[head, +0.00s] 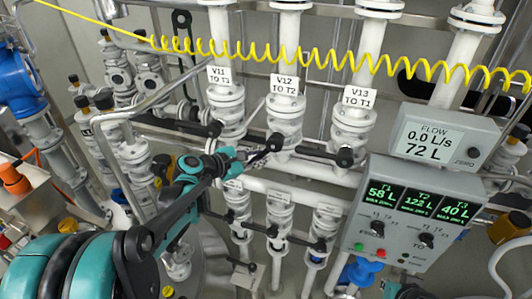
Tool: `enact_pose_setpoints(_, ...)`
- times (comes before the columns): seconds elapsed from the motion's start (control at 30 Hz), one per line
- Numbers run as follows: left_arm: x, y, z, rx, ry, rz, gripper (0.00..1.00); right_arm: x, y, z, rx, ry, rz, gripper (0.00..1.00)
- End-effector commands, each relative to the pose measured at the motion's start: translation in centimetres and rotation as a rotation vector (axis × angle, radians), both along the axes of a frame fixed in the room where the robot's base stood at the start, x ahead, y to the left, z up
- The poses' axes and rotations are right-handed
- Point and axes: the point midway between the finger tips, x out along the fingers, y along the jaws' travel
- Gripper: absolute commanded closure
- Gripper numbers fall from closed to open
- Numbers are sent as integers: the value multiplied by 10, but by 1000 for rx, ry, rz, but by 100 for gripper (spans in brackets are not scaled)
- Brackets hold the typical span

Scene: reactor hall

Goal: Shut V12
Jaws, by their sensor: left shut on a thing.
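The V12 label (284,85) reads "V12 TO T2" and hangs on the middle white pipe. Below it is the white flanged V12 valve (285,122). Its black lever (265,147) runs from a round hub down and to the left, across the pipe. My left gripper (238,158) reaches in from the lower left and is shut on the outer end of this lever. The fingers partly hide that end.
Neighbouring black levers of V11 (190,126) and V13 (318,154) also point left across their pipes. A flow display (437,142) reads 0.0 L/s and 72 L. A control box (415,215) stands right. A coiled yellow hose (300,58) crosses above.

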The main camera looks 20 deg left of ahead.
Motion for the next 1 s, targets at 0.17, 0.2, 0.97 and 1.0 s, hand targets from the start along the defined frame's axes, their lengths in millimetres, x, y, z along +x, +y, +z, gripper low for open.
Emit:
enact_pose_setpoints(0.17, 1, 10, 15, 169, -9, 3, 100, 0, 0, 23, 0, 0, 0, 100)
enact_pose_setpoints(0.2, 2, 12, 18, 207, -11, 4, 100, 0, 0, 26, 0, 0, 0, 100)
enact_pose_setpoints(0.97, 3, 28, 57, 820, -35, 1, 100, 0, 0, 75, 0, 0, 0, 100)
enact_pose_setpoints(1.0, 3, 28, 58, 839, -35, 2, 100, 0, 0, 76, 0, 0, 0, 100)
